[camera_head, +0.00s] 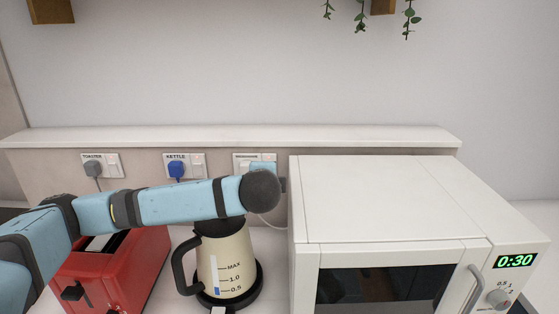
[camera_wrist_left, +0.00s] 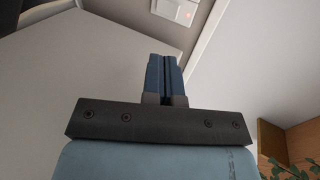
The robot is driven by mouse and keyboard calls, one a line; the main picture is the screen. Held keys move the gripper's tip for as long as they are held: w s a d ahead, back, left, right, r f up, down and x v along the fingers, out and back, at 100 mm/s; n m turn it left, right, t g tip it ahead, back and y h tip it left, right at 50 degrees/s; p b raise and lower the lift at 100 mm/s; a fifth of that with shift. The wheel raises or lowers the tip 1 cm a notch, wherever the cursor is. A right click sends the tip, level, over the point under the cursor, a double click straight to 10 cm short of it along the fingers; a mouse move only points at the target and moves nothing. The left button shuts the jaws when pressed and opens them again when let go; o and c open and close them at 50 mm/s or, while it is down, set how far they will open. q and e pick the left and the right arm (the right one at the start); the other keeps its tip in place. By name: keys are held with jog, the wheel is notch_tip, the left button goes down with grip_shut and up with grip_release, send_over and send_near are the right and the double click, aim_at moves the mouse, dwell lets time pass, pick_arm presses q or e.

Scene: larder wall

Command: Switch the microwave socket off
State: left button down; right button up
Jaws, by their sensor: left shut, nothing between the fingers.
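The microwave socket (camera_head: 241,158) is the rightmost white plate on the low wall. My left arm comes in from the left and its dark wrist covers the plate's lower part; a light blue part of mine covers more of it. In the left wrist view the socket plate (camera_wrist_left: 175,9) is at the top edge, with a small red mark at its right. My left gripper (camera_wrist_left: 164,58) is shut and empty, its blue fingers pointing toward the plate, apparently short of it. The switch position cannot be made out. The microwave (camera_head: 380,195) shows a lit 0:30.
The toaster socket (camera_head: 113,160) and kettle socket (camera_head: 197,161) are further left, with plugs in. A red toaster (camera_head: 135,265) and cream kettle (camera_head: 228,255) stand below my arm. The microwave's side closely borders the wrist. A ledge (camera_head: 230,138) runs above the sockets.

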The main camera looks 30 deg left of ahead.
pick_arm(q)
jog(key=shift+r, duration=0.1)
pick_arm(e)
jog(key=shift+s+a+f, duration=0.15)
jog(key=shift+s+f, duration=0.55)
jog(key=shift+s, duration=0.3)
pick_arm(q)
jog(key=r+p+x, duration=0.1)
jog(key=r+x, duration=0.1)
jog(key=x, duration=1.1)
jog(key=shift+w+a, duration=0.35)
jog(key=shift+w, duration=0.25)
pick_arm(e)
jog(key=shift+w+r, duration=0.3)
jog(key=shift+r, duration=0.6)
